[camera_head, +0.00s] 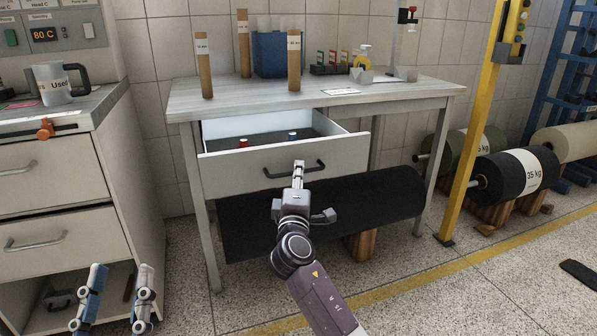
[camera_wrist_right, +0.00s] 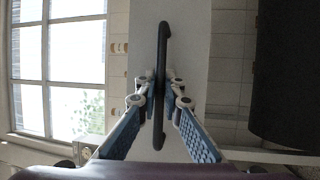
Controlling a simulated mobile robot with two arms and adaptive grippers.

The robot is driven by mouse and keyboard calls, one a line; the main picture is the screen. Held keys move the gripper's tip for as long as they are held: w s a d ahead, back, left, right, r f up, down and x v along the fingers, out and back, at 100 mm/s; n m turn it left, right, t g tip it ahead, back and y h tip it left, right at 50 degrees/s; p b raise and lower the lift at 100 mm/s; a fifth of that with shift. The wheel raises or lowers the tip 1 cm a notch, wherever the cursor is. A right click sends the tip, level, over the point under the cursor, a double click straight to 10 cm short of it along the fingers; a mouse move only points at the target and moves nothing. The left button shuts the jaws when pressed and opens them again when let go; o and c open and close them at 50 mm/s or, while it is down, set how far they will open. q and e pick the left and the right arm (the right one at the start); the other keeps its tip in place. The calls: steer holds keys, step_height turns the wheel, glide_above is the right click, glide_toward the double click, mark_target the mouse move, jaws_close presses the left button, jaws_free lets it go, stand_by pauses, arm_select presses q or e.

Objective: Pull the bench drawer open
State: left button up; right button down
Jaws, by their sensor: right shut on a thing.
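The bench drawer (camera_head: 232,174) stands pulled out from under the bench top, so its inside shows. Its black bar handle (camera_head: 312,170) is on the front panel, and in the right wrist view the handle (camera_wrist_right: 163,38) runs upright between my fingers. My right gripper (camera_head: 299,168) is shut on the handle; its fingers (camera_wrist_right: 160,82) close on the bar from both sides. My left gripper (camera_head: 117,285) is open and empty at the lower left, in front of the side cabinet and away from the drawer.
The bench (camera_head: 400,93) carries cardboard tubes, a blue bin (camera_head: 277,54) and small tools. A black roll (camera_head: 385,197) lies below. A yellow post (camera_head: 478,125) stands right.

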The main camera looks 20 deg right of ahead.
steer(key=c, duration=2)
jaws_free()
steer(key=shift+c, duration=0.2)
steer(key=v, duration=1.2)
steer(key=shift+f, duration=0.15)
